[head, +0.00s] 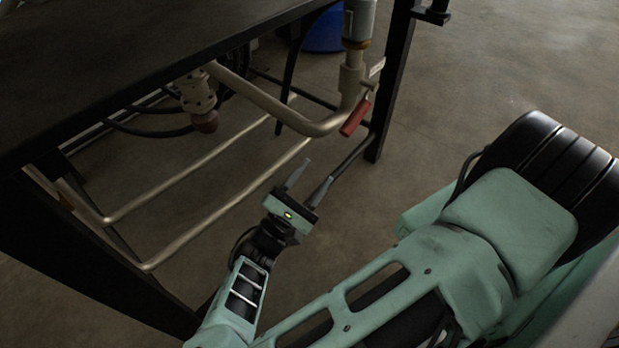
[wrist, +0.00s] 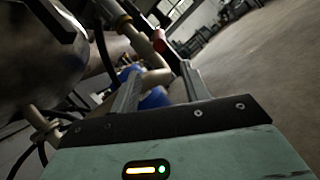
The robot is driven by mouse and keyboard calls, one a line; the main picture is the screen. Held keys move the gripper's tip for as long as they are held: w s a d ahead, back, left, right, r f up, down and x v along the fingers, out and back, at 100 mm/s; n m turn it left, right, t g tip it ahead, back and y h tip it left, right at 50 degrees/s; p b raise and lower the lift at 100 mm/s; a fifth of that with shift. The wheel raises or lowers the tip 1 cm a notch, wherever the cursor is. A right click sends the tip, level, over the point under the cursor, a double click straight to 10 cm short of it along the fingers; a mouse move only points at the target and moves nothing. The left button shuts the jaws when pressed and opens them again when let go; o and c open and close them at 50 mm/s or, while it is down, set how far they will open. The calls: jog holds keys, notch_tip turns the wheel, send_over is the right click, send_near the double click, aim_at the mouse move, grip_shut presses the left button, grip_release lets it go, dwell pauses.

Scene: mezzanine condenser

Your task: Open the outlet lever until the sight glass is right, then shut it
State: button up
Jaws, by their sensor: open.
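The lever with a red grip (head: 355,118) hangs at an angle beside a pale vertical pipe fitting, under the right end of the dark table. In the wrist view its red grip (wrist: 160,45) shows beyond the fingers. My gripper (head: 315,172) is open and empty, below and to the left of the lever, apart from it. Its two fingers (wrist: 161,72) point toward the pipework in the wrist view. A pale cylinder (head: 359,20) stands above the lever on the same pipe; I cannot tell whether it is the sight glass, and no liquid level is readable.
A curved pipe (head: 270,108) joins the two fittings. A black table leg (head: 390,90) stands right of the lever. Low rails (head: 190,180) run beneath the table. Open floor (head: 500,70) lies to the right.

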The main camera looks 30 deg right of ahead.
aim_at(357, 110)
jog(key=shift+s+a+f, duration=0.15)
jog(key=shift+a+f, duration=0.05)
jog(key=shift+a, duration=0.15)
